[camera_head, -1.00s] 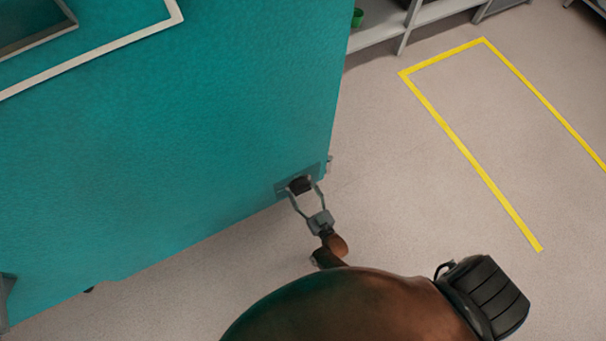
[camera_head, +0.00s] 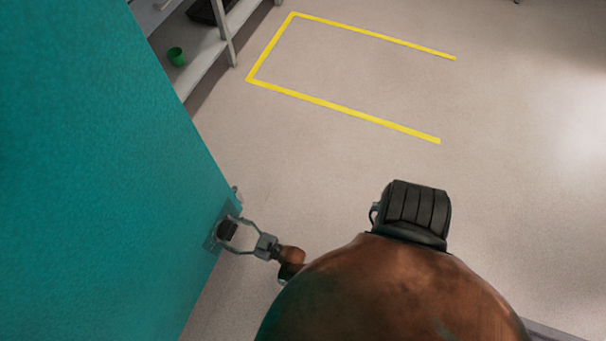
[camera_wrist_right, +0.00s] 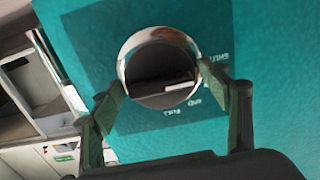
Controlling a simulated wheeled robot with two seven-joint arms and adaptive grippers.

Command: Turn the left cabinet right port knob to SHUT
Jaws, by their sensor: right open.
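The teal cabinet (camera_head: 90,170) fills the left of the head view. Its dark port knob (camera_head: 228,230) sits on a darker plate (camera_head: 211,238) low by the cabinet's right edge. In the right wrist view the knob (camera_wrist_right: 158,72) is a dark round face with a shiny rim. A pale bar on it points right and slightly upward. Small tilted lettering on the plate (camera_wrist_right: 95,40) is hard to read. My right gripper (camera_head: 231,232) is open, with one finger on each side of the knob; in the wrist view its fingertips (camera_wrist_right: 162,76) are close to the rim. Contact is unclear. My left gripper is out of view.
A grey shelf (camera_head: 205,50) with a green cup (camera_head: 176,56) stands behind the cabinet. Yellow tape (camera_head: 340,117) marks a rectangle on the floor. The floor right of the cabinet is open.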

